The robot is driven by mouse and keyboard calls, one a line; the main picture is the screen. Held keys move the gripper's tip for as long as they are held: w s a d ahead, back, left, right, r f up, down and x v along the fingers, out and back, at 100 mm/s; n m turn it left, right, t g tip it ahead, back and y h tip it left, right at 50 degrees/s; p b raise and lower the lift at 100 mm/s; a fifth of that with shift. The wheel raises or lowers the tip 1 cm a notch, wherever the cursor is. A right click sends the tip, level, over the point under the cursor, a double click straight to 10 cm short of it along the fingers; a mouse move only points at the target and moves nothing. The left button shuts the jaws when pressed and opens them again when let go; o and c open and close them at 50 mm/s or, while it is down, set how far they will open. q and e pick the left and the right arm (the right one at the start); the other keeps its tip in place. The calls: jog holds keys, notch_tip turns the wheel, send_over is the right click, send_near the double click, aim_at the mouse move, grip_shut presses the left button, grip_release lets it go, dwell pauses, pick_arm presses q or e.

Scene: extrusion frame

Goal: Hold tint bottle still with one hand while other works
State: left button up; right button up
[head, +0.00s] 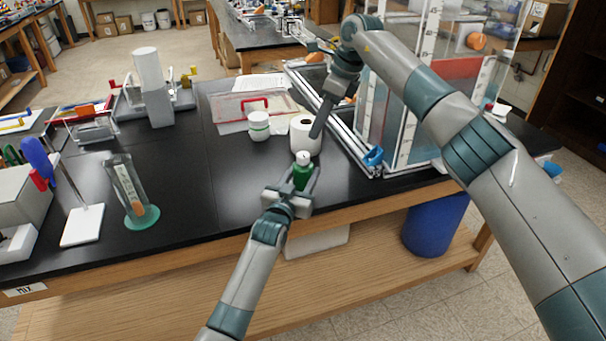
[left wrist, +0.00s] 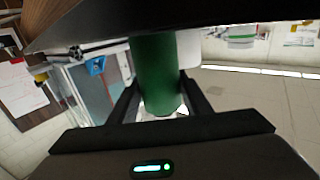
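The tint bottle (head: 302,178) is green with a white cap and stands upright near the front edge of the black bench. My left gripper (head: 303,186) reaches it from the front, with one finger on each side. In the left wrist view the green bottle (left wrist: 157,70) is between the fingertips, which appear to press on its sides. My right gripper (head: 321,118) is above and behind the bottle, pointing down near a white roll-like container (head: 305,138). Its fingers look like one dark bar, so its opening is unclear. It is apart from the bottle.
A white jar with a green band (head: 259,126) stands left of the white container. A clear tank frame (head: 400,100) with metal rails stands to the right. A clear holder on a green base (head: 141,216) is at left. The bench between is clear.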

jog(key=o, duration=0.4)
jog(key=a+r+n+t+y, duration=0.25)
jog(key=a+r+y, duration=0.35)
jog(key=a, duration=0.7)
jog(key=s+a+r+m+t+y, duration=0.1)
jog(key=s+a+r+t+y, duration=0.4)
jog(key=r+y, duration=0.4)
jog(key=s+d+f+m+t+h, duration=0.1)
jog(key=d+f+m+h, duration=0.3)
jog(key=f, duration=0.3)
jog(key=s+d+f+m+t+h, duration=0.2)
jog(key=d+f+m+h, duration=0.2)
jog(key=d+f+h, duration=0.2)
jog(key=s+d+f+m+t+h, duration=0.1)
jog(key=d+f+m+h, duration=0.4)
jog(key=f, duration=0.3)
jog(key=shift+s+d+f+h, duration=0.1)
jog(key=shift+s+d+h, duration=0.05)
jog(key=shift+d, duration=0.3)
jog(key=shift+s+d+f+h, duration=0.1)
jog(key=shift+d+h, duration=0.05)
jog(key=shift+d, duration=0.3)
jog(key=shift+w, duration=0.1)
